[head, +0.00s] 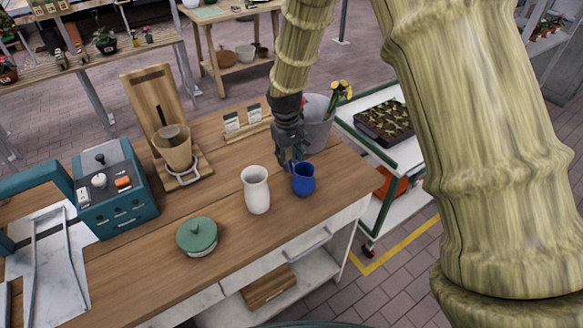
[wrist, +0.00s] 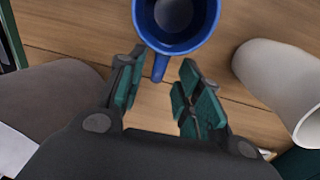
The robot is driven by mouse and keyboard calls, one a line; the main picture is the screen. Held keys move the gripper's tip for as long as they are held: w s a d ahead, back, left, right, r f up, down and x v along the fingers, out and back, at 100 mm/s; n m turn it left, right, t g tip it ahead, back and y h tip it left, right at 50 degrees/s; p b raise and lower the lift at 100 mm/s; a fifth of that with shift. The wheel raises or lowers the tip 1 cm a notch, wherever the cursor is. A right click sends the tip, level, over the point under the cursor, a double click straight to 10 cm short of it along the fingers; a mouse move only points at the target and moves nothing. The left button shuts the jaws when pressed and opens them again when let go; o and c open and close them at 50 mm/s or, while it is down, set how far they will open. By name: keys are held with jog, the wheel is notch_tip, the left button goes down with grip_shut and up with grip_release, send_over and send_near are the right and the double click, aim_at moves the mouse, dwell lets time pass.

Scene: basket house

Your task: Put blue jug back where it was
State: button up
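The blue jug (head: 303,180) stands upright on the wooden counter (head: 140,277), right of a white vase (head: 256,190). In the wrist view the blue jug (wrist: 176,22) is seen from above, with its handle pointing towards my gripper. My gripper (head: 292,163) is just behind the jug in the head view. In the wrist view my gripper (wrist: 158,80) is open, with its teal-padded fingers on either side of the handle and gaps showing. The white vase (wrist: 280,85) lies to the right of the fingers there.
A grey bucket (head: 318,132) with yellow flowers stands behind my gripper. A green lidded pot (head: 197,237), a teal machine (head: 117,190) and a wooden dripper stand (head: 172,147) are to the left. A cart with a seedling tray (head: 385,122) stands right of the counter.

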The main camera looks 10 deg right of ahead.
notch_tip(320, 180, up, 7)
jog(key=b, duration=0.2)
jog(key=shift+s+a+r, duration=0.15)
jog(key=shift+a+r, duration=0.05)
jog(key=shift+a, duration=0.05)
